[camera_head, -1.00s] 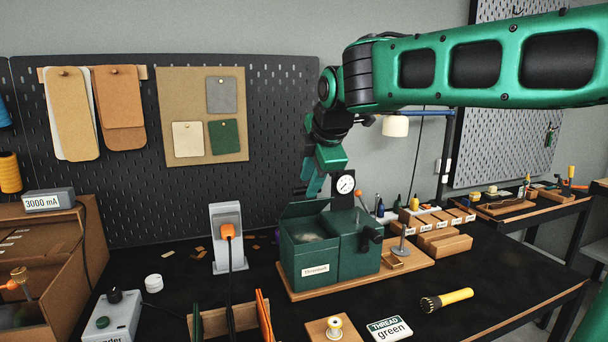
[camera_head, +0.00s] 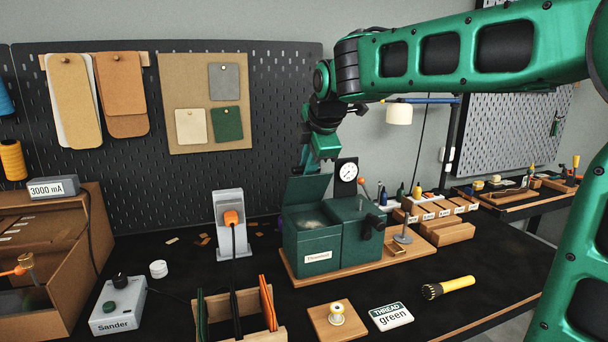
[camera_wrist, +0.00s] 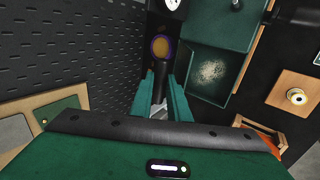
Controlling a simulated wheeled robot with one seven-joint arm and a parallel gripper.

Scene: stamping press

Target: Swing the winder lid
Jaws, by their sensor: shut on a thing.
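The green winder (camera_head: 364,244) stands on a wooden board in the middle of the bench in the head view. Its lid (camera_head: 308,203) is raised, close to upright, above the open left box (camera_head: 313,254). In the wrist view the open box (camera_wrist: 208,72) shows a pale patch on its floor. My gripper (camera_head: 306,168) is at the lid's upper rear, its fingertips hidden behind the lid.
A dial gauge (camera_head: 346,172) stands right behind the winder. A grey unit with an orange plug (camera_head: 232,222) is left of it. The pegboard (camera_head: 230,180) is close behind my gripper.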

